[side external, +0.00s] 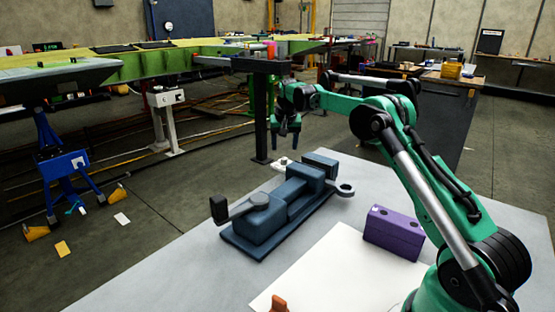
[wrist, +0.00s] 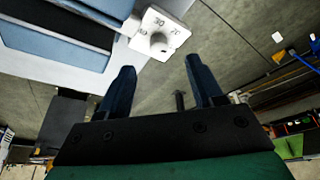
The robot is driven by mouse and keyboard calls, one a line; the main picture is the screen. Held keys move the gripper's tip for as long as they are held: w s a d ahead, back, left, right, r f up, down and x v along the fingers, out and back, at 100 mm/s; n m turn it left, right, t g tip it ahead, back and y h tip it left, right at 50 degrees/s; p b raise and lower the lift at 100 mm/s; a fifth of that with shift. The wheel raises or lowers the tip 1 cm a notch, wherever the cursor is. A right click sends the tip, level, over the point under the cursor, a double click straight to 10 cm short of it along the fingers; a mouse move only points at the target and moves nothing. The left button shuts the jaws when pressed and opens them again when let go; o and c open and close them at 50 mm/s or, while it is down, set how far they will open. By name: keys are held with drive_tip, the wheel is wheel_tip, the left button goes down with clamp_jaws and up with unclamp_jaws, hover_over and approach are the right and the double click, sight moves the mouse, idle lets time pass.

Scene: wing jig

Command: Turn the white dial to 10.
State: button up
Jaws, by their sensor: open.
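The white dial (wrist: 159,43) shows at the top of the wrist view, a round knob on a white plate with printed numbers, among them 30 and what looks like 20. Its pointer setting cannot be read. In the side view the dial (side external: 283,163) is a small white piece at the table's far edge, just behind the blue vise. My gripper (side external: 285,148) hangs pointing down above and near the dial. In the wrist view the two dark fingers of my gripper (wrist: 160,66) are spread apart with nothing between them, and the dial lies beyond their tips.
The blue vise (side external: 285,200) with its black-knobbed handle stands close to the dial. A purple block (side external: 393,233) and a white sheet (side external: 335,270) lie on the grey table (side external: 150,270). Floor shows beyond the table edge. A wing structure (side external: 140,65) stands behind.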

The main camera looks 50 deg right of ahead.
sight(284, 158)
drive_tip(key=n, duration=0.1)
drive_tip(key=n+t, duration=0.1)
drive_tip(key=n, duration=0.1)
drive_tip(key=s+n+y, duration=0.1)
drive_tip(key=shift+d+r, duration=0.1)
drive_tip(key=shift+d, duration=0.25)
drive_tip(key=shift+n+t, duration=0.3)
drive_tip(key=shift+n, duration=0.1)
drive_tip(key=shift+x, duration=2.75)
drive_tip(key=shift+s, duration=0.1)
clamp_jaws()
